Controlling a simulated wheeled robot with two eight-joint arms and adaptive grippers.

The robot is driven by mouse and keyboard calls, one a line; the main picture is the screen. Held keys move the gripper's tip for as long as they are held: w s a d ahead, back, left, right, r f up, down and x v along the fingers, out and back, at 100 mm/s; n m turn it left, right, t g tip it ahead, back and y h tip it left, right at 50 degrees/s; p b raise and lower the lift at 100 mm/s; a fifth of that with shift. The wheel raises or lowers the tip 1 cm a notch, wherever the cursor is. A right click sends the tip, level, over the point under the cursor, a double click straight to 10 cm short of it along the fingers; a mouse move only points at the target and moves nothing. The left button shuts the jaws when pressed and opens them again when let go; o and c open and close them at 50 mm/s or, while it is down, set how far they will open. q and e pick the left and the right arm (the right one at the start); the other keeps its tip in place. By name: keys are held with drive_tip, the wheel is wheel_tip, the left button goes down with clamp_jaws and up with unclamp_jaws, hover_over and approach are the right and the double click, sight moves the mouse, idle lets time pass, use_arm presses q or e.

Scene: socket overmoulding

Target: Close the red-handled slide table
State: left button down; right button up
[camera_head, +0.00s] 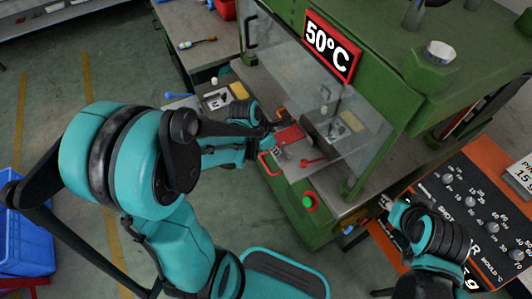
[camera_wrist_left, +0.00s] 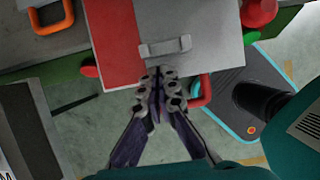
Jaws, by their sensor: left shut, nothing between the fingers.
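The slide table, a flat plate with a red strip (camera_wrist_left: 116,40) and a grey part (camera_wrist_left: 205,25), fills the top middle of the left wrist view. Its red handle (camera_wrist_left: 202,92) shows just right of my left fingertips. In the head view the red handle (camera_head: 266,166) is at the front of the green machine, below the red plate (camera_head: 289,135). My left gripper (camera_wrist_left: 158,75) is shut and empty, its tips at the plate's near edge, by a small grey bracket (camera_wrist_left: 165,46). Whether the tips touch is unclear.
An orange handle (camera_wrist_left: 50,18) is left of the plate. A green button (camera_head: 308,201) is on the machine front. A clear guard (camera_head: 300,70) hangs above. An orange control panel (camera_head: 470,205) stands right, a blue crate (camera_head: 22,240) left.

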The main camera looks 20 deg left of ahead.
use_arm(q)
drive_tip(key=shift+w+d, duration=0.2)
drive_tip(key=shift+w, duration=0.05)
